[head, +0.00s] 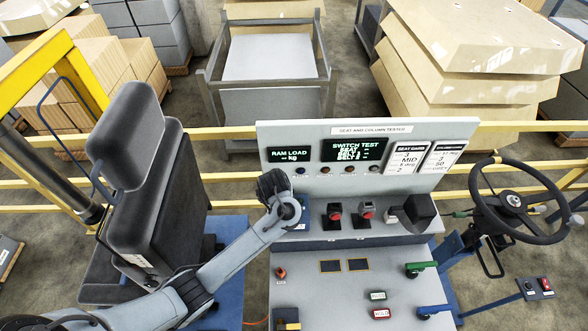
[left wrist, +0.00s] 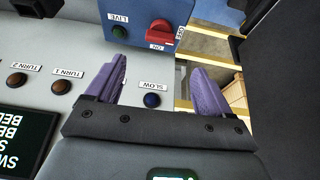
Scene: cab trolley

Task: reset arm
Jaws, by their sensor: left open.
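My left arm (head: 225,258) comes in from the lower left in the head view. It reaches to the left part of the grey test console (head: 400,289), with its wrist (head: 285,209) over the console's left edge. The fingers are hidden by the wrist there. In the left wrist view my left gripper (left wrist: 155,78) has its two purple fingers spread apart with nothing between them. Beyond them are a blue button (left wrist: 152,100) labelled SLOW and a blue box with a red switch (left wrist: 160,32) and a green button (left wrist: 119,32). Whether the fingers touch the panel cannot be told.
A dark seat (head: 150,190) stands left of the console and a steering wheel (head: 517,202) at its right. Red buttons (head: 335,211) and a black cradle (head: 418,210) sit on the console. A yellow rail (head: 225,133) runs behind.

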